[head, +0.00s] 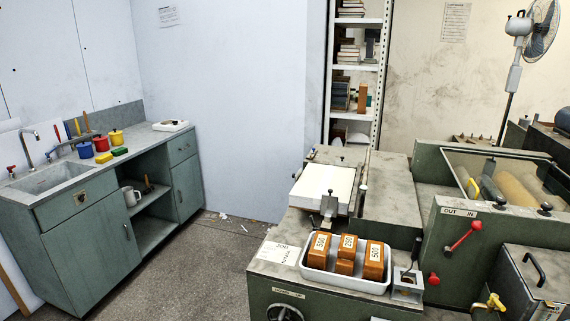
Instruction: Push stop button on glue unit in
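The glue unit appears to be the green machine at the right, with a roller (517,188) in its open top. A plate reading "OUT IN" (459,211) is on its front panel. Below the plate is a red-handled lever (464,236), slanted with its upper end to the right. A round red knob (433,279) sticks out from the panel lower left of the lever; it looks like a stop button, but I see no readable label on it. I cannot tell how far it is pressed. Neither of my grippers is in view.
A white tray (345,278) with orange weight blocks stands on the feeder top, left of the red knob. A small metal holder (407,287) stands beside it. A dark box with a handle (538,277) is at lower right. Open floor (215,270) lies between the machine and the sink cabinet (90,235).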

